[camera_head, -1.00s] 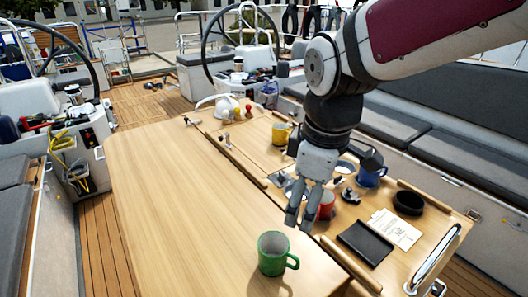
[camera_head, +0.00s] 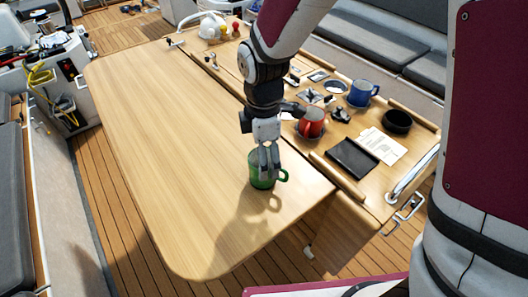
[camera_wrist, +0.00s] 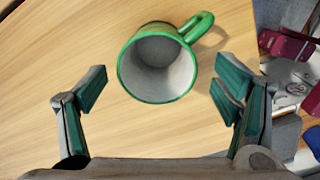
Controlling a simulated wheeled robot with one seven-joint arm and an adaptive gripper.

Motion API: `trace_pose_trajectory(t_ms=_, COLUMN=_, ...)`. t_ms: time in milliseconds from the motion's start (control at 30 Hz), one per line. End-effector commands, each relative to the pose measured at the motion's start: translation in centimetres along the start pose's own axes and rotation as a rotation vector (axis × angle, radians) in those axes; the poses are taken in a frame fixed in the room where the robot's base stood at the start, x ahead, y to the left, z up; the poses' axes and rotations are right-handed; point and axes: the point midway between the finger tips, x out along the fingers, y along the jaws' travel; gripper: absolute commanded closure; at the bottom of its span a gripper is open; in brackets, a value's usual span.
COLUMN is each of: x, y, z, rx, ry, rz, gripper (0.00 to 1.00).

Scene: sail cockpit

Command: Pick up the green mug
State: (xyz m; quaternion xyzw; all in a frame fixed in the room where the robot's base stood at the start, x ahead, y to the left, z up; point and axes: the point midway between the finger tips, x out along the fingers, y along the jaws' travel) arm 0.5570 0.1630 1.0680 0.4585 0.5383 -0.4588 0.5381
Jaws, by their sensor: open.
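The green mug (camera_head: 258,180) stands upright on the bare light-wood leaf of the table, near its front right end. Its handle points right in the head view. In the wrist view the mug (camera_wrist: 158,62) shows its open mouth and pale empty inside, with the handle to the upper right. My gripper (camera_head: 268,163) points down just above the mug and overlaps part of it in the head view. In the wrist view my gripper (camera_wrist: 160,90) is open. Its two fingers are spread wide, left and right of the mug's near rim, apart from it.
A red mug (camera_head: 312,124) and a blue mug (camera_head: 361,94) stand on the table's right half. A black wallet-like item (camera_head: 351,158), white paper (camera_head: 382,145) and a black round bowl (camera_head: 397,122) lie near them. The wood left of the green mug is clear.

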Motion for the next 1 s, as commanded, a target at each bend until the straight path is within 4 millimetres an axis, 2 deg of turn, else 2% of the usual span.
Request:
trace_pose_trajectory(t_ms=233, x=1.5, y=-0.1, z=0.1, rx=0.001, ry=-0.001, rz=-0.004, gripper=0.17)
trace_pose_trajectory(t_ms=600, x=5.5, y=0.2, z=0.4, rx=0.000, ry=0.000, rz=-0.001, gripper=0.17)
trace_pose_trajectory(t_ms=900, x=5.8, y=0.3, z=0.4, rx=0.001, ry=0.000, rz=0.001, gripper=0.17)
trace_pose_trajectory(t_ms=1000, x=5.8, y=0.3, z=0.4, rx=0.001, ry=0.000, rz=0.001, gripper=0.40)
